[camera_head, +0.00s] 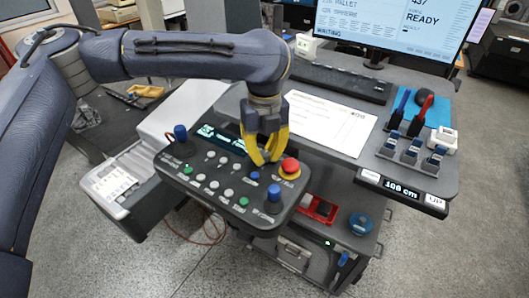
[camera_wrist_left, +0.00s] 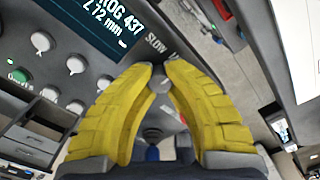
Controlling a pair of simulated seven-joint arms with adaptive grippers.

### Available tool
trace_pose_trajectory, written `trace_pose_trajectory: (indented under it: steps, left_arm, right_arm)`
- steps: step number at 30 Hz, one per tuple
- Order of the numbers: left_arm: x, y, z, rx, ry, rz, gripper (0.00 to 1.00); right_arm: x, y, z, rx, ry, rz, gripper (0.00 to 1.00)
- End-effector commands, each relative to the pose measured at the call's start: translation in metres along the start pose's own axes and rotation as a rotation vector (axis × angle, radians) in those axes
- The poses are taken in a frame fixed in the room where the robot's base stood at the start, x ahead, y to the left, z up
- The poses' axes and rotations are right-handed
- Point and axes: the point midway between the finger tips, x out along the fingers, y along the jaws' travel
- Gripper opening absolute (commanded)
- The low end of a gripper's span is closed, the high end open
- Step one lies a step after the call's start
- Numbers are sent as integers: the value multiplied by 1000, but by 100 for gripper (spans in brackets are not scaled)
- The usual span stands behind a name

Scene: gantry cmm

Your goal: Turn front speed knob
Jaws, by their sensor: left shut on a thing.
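A dark control panel (camera_head: 217,165) carries a small lit display (camera_head: 222,139), white and green buttons, blue knobs and a red mushroom button (camera_head: 289,168). My left gripper (camera_head: 266,159) points down at the panel, just left of the red button. In the left wrist view the yellow fingers of my left gripper (camera_wrist_left: 159,70) are closed around a small grey speed knob (camera_wrist_left: 160,82), beside the printed word SLOW. Its sides are mostly covered by the fingers, and the knob is hidden in the head view. My right gripper is not in view.
A blue joystick knob (camera_head: 274,192) stands near the panel's front right corner and another (camera_head: 180,132) at its back left. To the right, a desk holds a paper sheet (camera_head: 325,124), a keyboard (camera_head: 340,83), a monitor (camera_head: 392,28) and a tool rack (camera_head: 410,153).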

Motion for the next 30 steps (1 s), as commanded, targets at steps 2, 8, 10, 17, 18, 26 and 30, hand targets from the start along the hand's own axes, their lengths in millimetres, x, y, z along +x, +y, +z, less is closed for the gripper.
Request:
trace_pose_trajectory:
  steps: [2,8,10,17,18,26,30]
  left_arm:
    - [0,-1,-4,3,8,0,0]
    - [0,0,-3,2,6,0,30]
    - [0,0,-2,1,5,0,38]
    - [0,0,-1,0,3,0,47]
    - [0,0,-1,0,2,0,47]
    - [-16,0,0,-1,-2,-1,47]
    - [-39,0,0,-1,-2,-1,47]
  right_arm:
    - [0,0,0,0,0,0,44]
    - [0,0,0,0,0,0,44]
    - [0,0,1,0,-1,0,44]
    - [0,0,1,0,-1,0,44]
    - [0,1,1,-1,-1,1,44]
    - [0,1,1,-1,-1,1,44]
    - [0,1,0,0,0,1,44]
